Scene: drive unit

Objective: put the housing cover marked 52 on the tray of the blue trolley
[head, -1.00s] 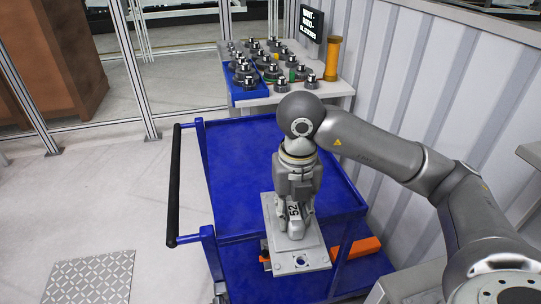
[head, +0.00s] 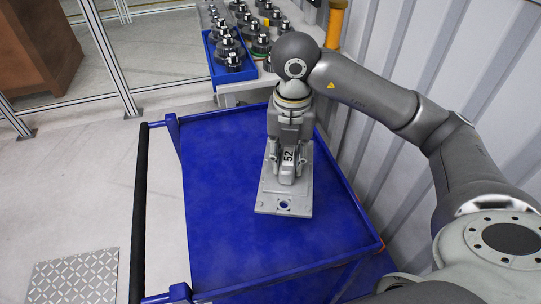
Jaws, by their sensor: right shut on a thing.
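The housing cover marked 52 (head: 283,202) is a flat grey plate with a hole near its front edge and a raised block bearing the number. My right gripper (head: 288,168) is shut on that block from above. The cover is over the blue tray of the trolley (head: 225,243), right of its middle; whether it touches the tray I cannot tell. The trolley has a black push handle (head: 139,215) on its left side. My left gripper is not in view.
A corrugated wall (head: 395,45) runs close along the right. The tray's left and front parts are bare. Open floor lies to the left.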

